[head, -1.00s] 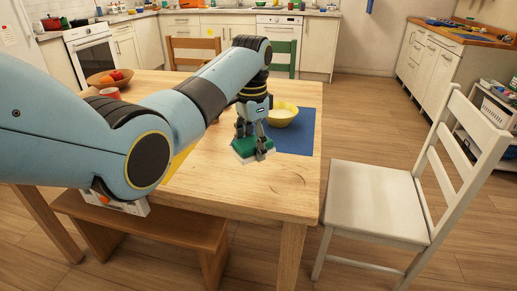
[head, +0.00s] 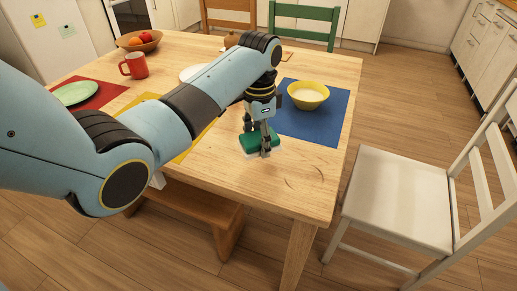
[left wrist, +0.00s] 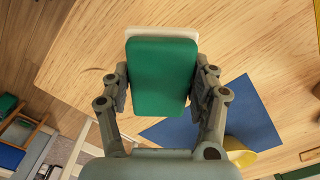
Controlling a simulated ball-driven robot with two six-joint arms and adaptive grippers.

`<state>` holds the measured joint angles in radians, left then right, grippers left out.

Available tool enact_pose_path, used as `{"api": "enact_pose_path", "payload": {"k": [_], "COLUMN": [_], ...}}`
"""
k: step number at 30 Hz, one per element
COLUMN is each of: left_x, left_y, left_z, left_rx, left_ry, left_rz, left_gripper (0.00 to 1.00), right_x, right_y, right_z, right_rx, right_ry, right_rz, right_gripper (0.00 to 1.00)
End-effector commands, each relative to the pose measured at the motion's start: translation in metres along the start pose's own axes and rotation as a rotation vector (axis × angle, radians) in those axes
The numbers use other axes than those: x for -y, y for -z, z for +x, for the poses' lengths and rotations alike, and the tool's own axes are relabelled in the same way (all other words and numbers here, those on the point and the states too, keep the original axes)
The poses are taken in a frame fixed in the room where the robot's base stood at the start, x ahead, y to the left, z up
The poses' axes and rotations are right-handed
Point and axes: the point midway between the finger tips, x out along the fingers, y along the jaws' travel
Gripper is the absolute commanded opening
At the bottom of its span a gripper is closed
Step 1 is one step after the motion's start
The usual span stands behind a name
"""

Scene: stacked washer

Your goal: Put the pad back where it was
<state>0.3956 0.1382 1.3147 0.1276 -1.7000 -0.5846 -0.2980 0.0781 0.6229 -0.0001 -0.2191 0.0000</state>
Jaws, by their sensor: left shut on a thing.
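The pad (head: 259,140), green on top with a white underside, is in my left gripper (head: 265,146) over the front right part of the wooden table. In the left wrist view the pad (left wrist: 163,78) sits between the two fingers (left wrist: 161,88), its green face toward the camera and a white edge showing at the far end. The gripper is shut on its sides. The pad is low over the tabletop, and I cannot tell whether it touches. My right gripper is out of view.
A blue mat (head: 316,127) with a yellow bowl (head: 308,95) lies just behind and right of the pad. A yellow mat (head: 190,150) is partly behind my arm. A red mug (head: 134,66) stands farther left. A white chair (head: 398,198) is right of the table. Bare wood surrounds the pad.

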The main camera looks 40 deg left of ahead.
Motion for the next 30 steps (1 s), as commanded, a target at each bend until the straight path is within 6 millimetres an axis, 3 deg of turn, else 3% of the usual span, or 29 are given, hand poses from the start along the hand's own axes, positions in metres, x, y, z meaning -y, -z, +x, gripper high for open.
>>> {"api": "enact_pose_path", "payload": {"k": [9, 21, 22, 26, 30], "left_x": [-0.001, 0.000, 0.000, 0.000, 0.000], "left_y": [-0.002, -0.002, -0.002, -0.002, -0.002], "left_z": [0.040, 0.044, 0.044, 0.044, 0.044], "left_rx": [0.001, -0.001, -0.001, -0.001, -0.001], "left_ry": [-0.001, 0.000, 0.000, 0.000, 0.000], "left_rz": [0.001, 0.001, 0.001, 0.001, 0.001], "left_gripper": [0.30, 0.30, 0.64, 0.81, 0.83], "right_x": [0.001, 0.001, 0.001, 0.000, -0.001], "right_y": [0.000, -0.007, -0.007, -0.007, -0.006], "right_z": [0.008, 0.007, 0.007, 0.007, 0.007], "right_rx": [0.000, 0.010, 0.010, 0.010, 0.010], "right_ry": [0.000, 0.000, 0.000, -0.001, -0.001], "right_rz": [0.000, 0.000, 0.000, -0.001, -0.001], "right_gripper": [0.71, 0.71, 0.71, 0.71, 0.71]}}
